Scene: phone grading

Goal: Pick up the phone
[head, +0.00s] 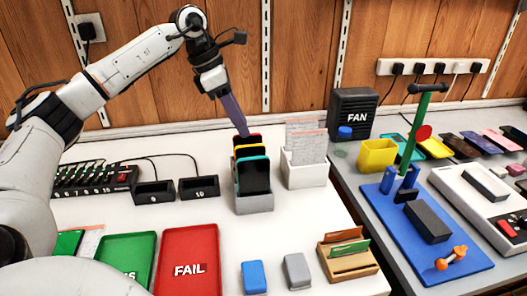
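Several phones (254,176) with black faces stand upright, one behind another, in a grey rack (254,203) near the middle of the white table. My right gripper is not in view.
A white holder (304,175) with papers stands right of the rack. Black stands (199,188), a red FAIL tray (188,258) and a green tray (127,262) are to the left. A wooden card holder (349,263) stands front right. A grey side table carries tools and phones.

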